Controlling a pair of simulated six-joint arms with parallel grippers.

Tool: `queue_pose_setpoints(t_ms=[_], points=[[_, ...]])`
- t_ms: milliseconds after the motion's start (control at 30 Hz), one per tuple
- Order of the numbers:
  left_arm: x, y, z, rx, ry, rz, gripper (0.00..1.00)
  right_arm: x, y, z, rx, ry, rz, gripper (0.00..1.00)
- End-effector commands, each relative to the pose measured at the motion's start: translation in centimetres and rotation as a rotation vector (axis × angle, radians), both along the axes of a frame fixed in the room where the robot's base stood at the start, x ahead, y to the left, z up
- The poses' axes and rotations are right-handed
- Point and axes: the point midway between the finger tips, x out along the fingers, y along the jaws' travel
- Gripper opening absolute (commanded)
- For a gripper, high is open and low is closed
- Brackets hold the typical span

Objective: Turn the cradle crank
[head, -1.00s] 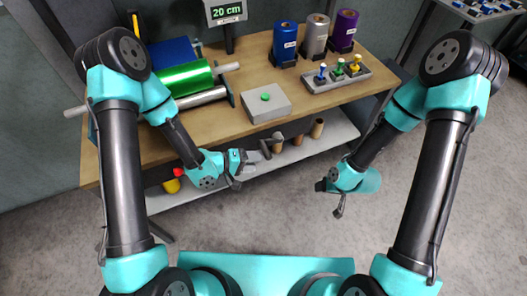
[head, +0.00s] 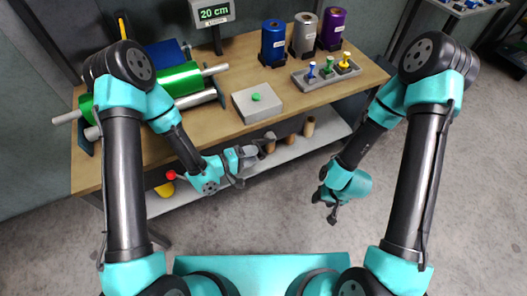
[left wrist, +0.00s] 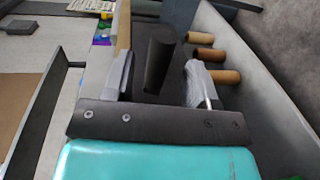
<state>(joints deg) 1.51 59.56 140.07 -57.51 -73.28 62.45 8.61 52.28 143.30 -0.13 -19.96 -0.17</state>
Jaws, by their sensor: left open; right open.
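The cradle stands at the table's left end and carries a green foil roll (head: 183,80) above a silver roller (head: 196,98). I cannot make out its crank clearly. A red knob (head: 171,175) shows beside my left forearm, and I cannot tell what it belongs to. My left gripper (head: 258,150) is open by the table's front edge, below the grey box. In the left wrist view its fingers (left wrist: 160,82) are apart, with a dark upright piece (left wrist: 161,55) showing between them; contact is unclear. My right gripper (head: 328,207) is open over the floor, away from the table.
A grey box with a green button (head: 257,103) is on the table. Blue (head: 273,42), silver (head: 305,35) and purple (head: 332,28) rolls stand behind a tray of dies (head: 327,75). Cardboard tubes (head: 308,127) stand on the lower shelf (head: 325,140). A display (head: 213,14) reads 20 cm.

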Motion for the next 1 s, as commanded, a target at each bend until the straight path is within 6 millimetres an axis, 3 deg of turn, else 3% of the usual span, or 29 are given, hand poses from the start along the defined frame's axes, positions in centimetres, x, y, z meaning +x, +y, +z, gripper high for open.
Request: queue_pose_setpoints(t_ms=[333,700,1000], points=[[1.8,-4.0,-0.6,0.000,-0.001,-0.001,0.53,0.0,0.0,0.0,0.000,0.000,0.000,0.53],[2.1,-4.6,-0.7,0.000,0.001,0.000,0.53,0.0,0.0,0.0,0.000,0.000,0.000,0.53],[2.1,-4.6,-0.7,0.000,0.000,0.000,0.26,0.0,0.0,0.0,0.000,0.000,0.000,0.53]])
